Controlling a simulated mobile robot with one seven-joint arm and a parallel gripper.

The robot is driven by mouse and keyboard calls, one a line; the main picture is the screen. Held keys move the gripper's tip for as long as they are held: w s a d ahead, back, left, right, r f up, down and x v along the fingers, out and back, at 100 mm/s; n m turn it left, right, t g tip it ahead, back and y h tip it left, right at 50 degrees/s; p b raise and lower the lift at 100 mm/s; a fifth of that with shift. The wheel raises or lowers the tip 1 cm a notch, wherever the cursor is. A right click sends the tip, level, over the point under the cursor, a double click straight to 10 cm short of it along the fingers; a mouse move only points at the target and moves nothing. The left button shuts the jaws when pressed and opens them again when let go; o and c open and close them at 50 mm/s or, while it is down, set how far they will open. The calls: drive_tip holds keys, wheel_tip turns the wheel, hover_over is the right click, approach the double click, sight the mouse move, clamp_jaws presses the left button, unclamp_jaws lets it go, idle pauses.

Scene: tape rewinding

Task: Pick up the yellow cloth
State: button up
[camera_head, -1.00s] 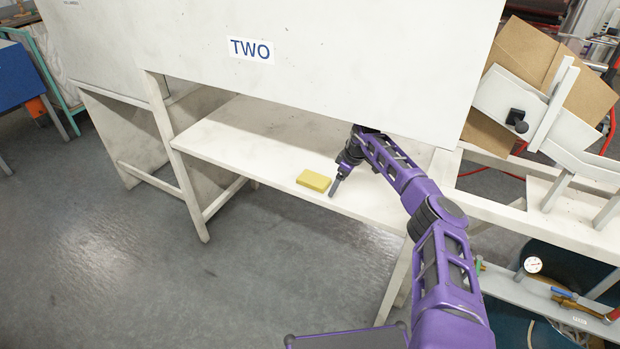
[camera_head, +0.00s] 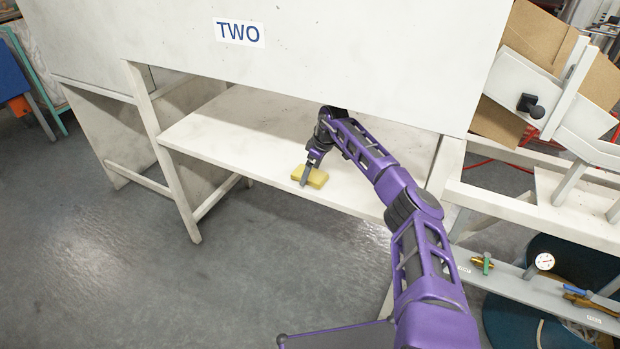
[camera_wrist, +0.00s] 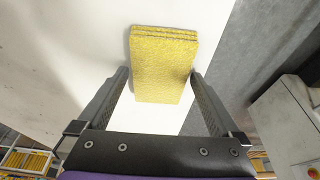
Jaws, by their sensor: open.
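The yellow cloth (camera_head: 318,178) is a folded block lying flat on the white shelf (camera_head: 230,140), close to its front edge. In the wrist view the cloth (camera_wrist: 163,62) lies ahead of my gripper, its near end reaching between the two fingertips. My gripper (camera_wrist: 161,74) is open, one finger on each side of the cloth. The right fingertip looks very close to the cloth; I cannot tell whether it touches. In the head view my gripper (camera_head: 306,181) is at the cloth and covers part of it.
A white panel marked "TWO" (camera_head: 340,50) hangs above the shelf and hides part of its back. Shelf legs stand at the left (camera_head: 168,165). A white frame with a gauge (camera_head: 544,261) is at the right. The shelf left of the cloth is clear.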

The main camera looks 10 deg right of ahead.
drive_tip(key=shift+c, duration=0.2)
drive_tip(key=c, duration=1.1)
drive_tip(key=shift+r, duration=0.2)
drive_tip(key=r+p, duration=0.1)
drive_tip(key=p, duration=0.2)
drive_tip(key=shift+r, duration=0.25)
drive_tip(key=shift+s+d+r+p, duration=0.15)
drive_tip(key=shift+s+d+p, duration=0.05)
drive_tip(key=shift+p, duration=0.3)
drive_tip(key=s+d, duration=0.5)
drive_tip(key=s, duration=0.4)
drive_tip(key=s+d+p, duration=0.1)
drive_tip(key=s+d, duration=0.3)
drive_tip(key=s, duration=0.5)
drive_tip(key=s+d, duration=0.5)
drive_tip(key=s, duration=0.5)
drive_tip(key=shift+d+f, duration=0.3)
drive_tip(key=shift+f, duration=0.05)
